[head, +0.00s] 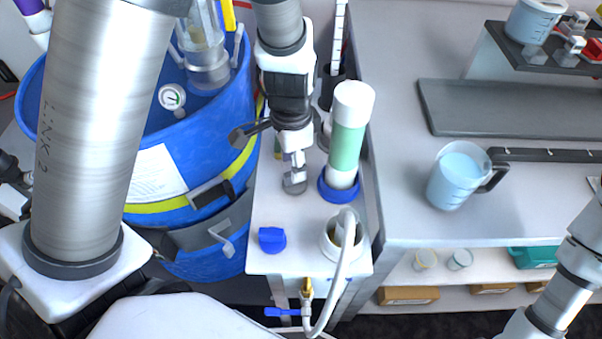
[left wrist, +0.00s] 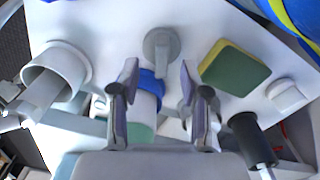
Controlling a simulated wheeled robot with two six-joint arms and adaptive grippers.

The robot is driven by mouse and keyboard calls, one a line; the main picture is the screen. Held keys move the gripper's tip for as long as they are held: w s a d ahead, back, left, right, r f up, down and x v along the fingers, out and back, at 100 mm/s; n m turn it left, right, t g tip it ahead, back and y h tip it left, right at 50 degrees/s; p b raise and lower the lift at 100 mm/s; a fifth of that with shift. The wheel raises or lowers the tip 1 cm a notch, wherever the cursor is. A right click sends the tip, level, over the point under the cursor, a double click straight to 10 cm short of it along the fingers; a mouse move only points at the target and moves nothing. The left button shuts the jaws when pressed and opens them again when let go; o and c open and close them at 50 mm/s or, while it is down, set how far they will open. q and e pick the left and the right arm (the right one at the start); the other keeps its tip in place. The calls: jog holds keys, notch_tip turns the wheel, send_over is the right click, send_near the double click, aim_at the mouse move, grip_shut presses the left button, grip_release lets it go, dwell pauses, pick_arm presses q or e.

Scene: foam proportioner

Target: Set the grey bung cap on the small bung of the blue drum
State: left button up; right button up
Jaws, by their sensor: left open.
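The grey bung cap (head: 294,184) sits on the white bench top (head: 262,205), just below my left gripper (head: 293,163). In the left wrist view the cap (left wrist: 161,46) is a grey disc with a raised grip bar, beyond the fingertips. My left gripper (left wrist: 158,78) is open there, its two fingers apart with nothing clearly between them. The blue drum (head: 190,145) stands left of the bench with a yellow band. My arm covers part of the drum, and I cannot make out its small bung. My right gripper is out of view.
A green-and-white cylinder in a blue collar (head: 348,140) stands close right of the gripper. A blue cap (head: 271,239) and a white holder with a hose (head: 345,238) are nearer. A sponge (left wrist: 235,67) lies beside the grey cap. A clear pump (head: 205,60) rises from the drum.

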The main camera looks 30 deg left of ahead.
pick_arm(q)
jog(key=f, duration=0.4)
jog(key=shift+a+f, duration=0.2)
jog(key=shift+f, duration=0.05)
jog(key=shift+w+f, duration=0.1)
jog(key=shift+f, duration=0.05)
jog(key=shift+c, duration=0.7)
grip_shut()
